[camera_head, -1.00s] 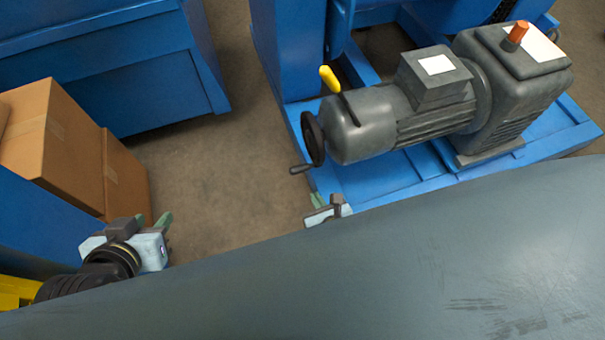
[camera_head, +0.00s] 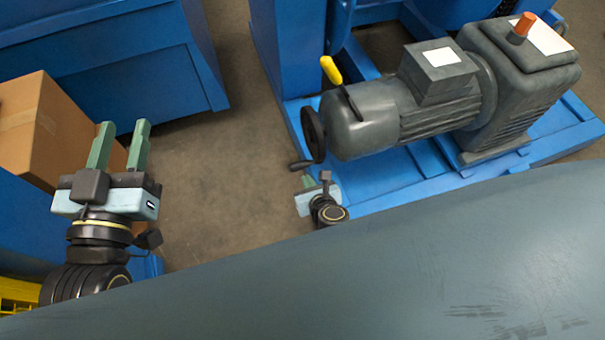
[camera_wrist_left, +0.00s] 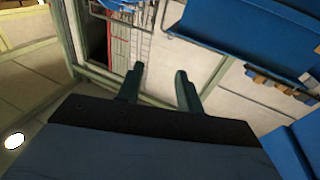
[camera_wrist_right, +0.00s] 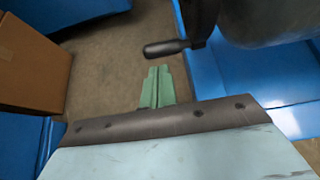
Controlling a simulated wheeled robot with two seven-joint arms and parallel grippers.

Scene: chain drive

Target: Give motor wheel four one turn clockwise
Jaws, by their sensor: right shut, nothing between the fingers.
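The grey motor (camera_head: 400,110) lies on a blue frame, with a black handwheel (camera_head: 313,134) at its left end. The wheel's crank handle (camera_head: 300,165) points left at its lower edge. In the right wrist view the handle (camera_wrist_right: 163,48) shows just beyond the fingertips, apart from them. My right gripper (camera_head: 306,182) is just below the handle; its green fingers are shut and empty, as the right wrist view (camera_wrist_right: 157,72) shows. My left gripper (camera_head: 124,128) is at the left, far from the wheel, with its fingers apart and empty; they also show apart in the left wrist view (camera_wrist_left: 160,72).
Cardboard boxes (camera_head: 35,120) stand at the left behind my left gripper. A large blue machine (camera_head: 110,60) is at the back left. The yellow lever (camera_head: 331,70) sticks up by the motor. Bare floor (camera_head: 220,170) lies between the two grippers.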

